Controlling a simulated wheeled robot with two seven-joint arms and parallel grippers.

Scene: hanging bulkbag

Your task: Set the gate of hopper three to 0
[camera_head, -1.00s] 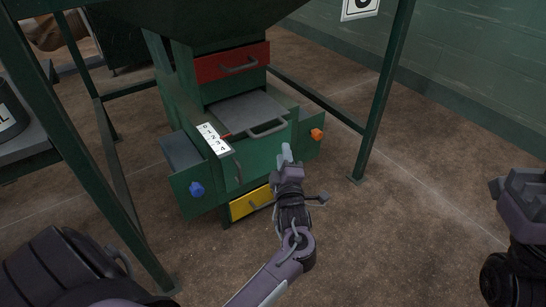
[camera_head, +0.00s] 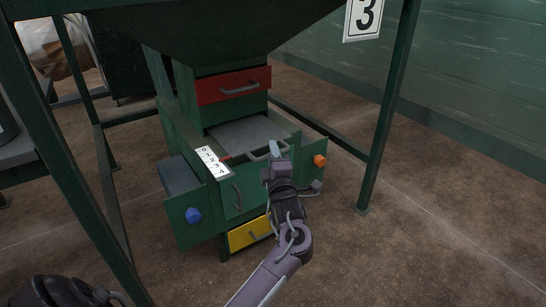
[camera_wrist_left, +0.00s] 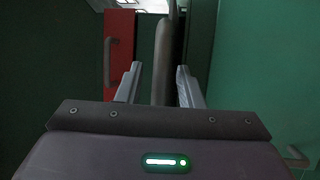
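Hopper three (camera_head: 215,35) is dark green, with a sign reading 3 (camera_head: 364,16) at its upper right. Below its red drawer (camera_head: 233,86), a grey gate plate (camera_head: 245,133) sticks out with a bar handle (camera_head: 258,157) at its front. A white scale (camera_head: 213,163) with numbers from 0 to 4 lies left of the gate, and a bit of red shows beside it. My left gripper (camera_head: 275,150) is at the handle's right part. In the left wrist view, its fingers (camera_wrist_left: 160,85) are apart with the grey bar (camera_wrist_left: 164,50) between them; contact is unclear. My right gripper is out of view.
A yellow drawer (camera_head: 249,233) sits low on the front. A blue knob (camera_head: 193,215) and an orange knob (camera_head: 320,160) stick out at the sides. Green frame legs (camera_head: 388,110) stand around the hopper. The floor to the right is clear.

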